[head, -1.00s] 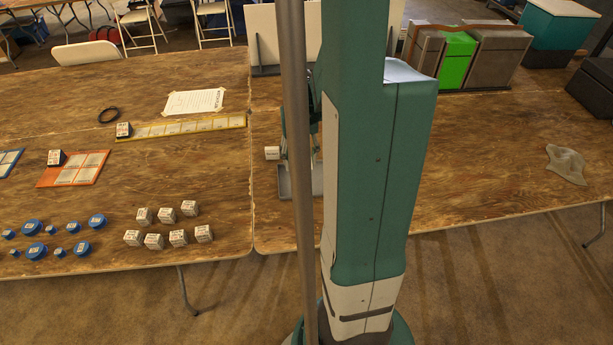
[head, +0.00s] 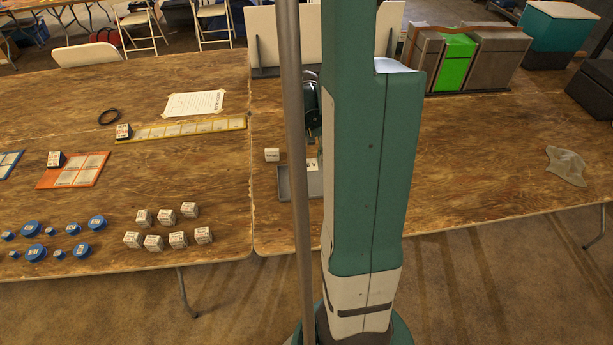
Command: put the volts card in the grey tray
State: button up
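The grey tray (head: 283,186) is on the table just left of my arm, and my arm and a pole hide much of it. A small white card (head: 312,163) with a dark mark like a "V" shows in the gap between pole and arm, at the tray. I cannot tell whether it rests in the tray or is tilted at its back edge. My gripper (head: 313,128) is partly seen behind the pole and arm, above and behind the card. Its fingertips are hidden, and I cannot tell whether it touches the card.
A small white box (head: 272,154) stands just behind the tray's left end. Several white boxes (head: 165,216) and blue lids (head: 33,228) lie to the left. An orange card mat (head: 72,172) and a yellow strip (head: 185,129) lie further back. The table right of my arm is mostly clear.

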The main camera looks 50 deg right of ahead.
jog(key=shift+f+b, duration=0.35)
jog(key=shift+f, duration=1.65)
jog(key=shift+f+b, duration=0.45)
jog(key=shift+f, duration=1.4)
jog(key=shift+f, duration=0.15)
jog(key=shift+o, duration=1)
jog(key=o, duration=0.4)
jog(key=shift+r+p, duration=1.25)
jog(key=shift+r, duration=4.9)
